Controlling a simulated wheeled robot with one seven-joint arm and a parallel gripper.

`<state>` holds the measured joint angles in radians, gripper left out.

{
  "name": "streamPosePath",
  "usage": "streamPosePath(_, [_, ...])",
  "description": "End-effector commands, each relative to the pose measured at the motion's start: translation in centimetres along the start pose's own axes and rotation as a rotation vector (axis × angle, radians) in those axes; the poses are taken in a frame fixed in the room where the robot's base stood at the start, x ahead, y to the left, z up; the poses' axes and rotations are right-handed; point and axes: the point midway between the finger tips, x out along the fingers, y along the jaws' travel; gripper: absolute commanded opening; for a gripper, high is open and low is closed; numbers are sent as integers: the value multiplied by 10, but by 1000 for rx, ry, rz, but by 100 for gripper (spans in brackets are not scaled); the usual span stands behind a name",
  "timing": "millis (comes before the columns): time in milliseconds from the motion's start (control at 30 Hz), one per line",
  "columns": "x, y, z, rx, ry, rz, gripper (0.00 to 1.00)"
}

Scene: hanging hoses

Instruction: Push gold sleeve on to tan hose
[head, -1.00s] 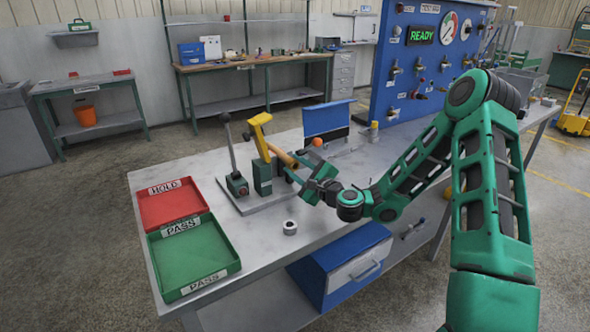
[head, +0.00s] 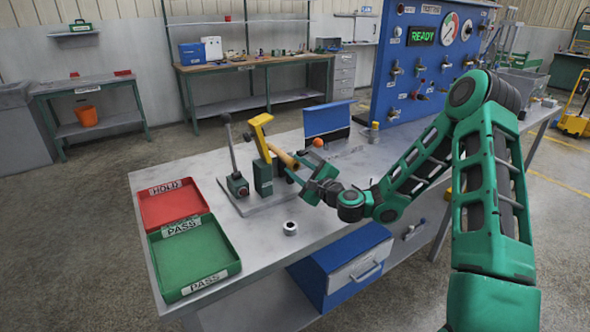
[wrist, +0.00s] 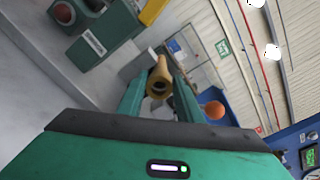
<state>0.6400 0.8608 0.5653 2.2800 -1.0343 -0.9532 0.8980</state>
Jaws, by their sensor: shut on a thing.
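The tan hose (head: 283,157) sticks out of a green clamp block (head: 263,178) under a yellow handle (head: 260,133). It also shows behind the sleeve in the wrist view (wrist: 162,66). My gripper (head: 297,171) is at the hose's free end. In the wrist view, my gripper's fingers (wrist: 159,92) are shut on the gold sleeve (wrist: 159,84), whose dark round opening faces the camera. The sleeve looks in line with the hose. I cannot tell how far the hose reaches into it.
A dark-knobbed lever (head: 232,160) stands left of the clamp. A metal ring (head: 290,228) lies on the bench in front. A red HOLD tray (head: 172,205) and green PASS tray (head: 195,258) are at left. An orange ball (head: 318,142) is close behind my gripper.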

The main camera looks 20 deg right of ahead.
Motion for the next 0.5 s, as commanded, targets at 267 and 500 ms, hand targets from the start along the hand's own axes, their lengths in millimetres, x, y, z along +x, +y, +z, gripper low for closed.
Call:
streamPosePath(267, [4, 0, 0, -1, 0, 0, 8])
streamPosePath(500, [8, 0, 0, 0, -1, 0, 8])
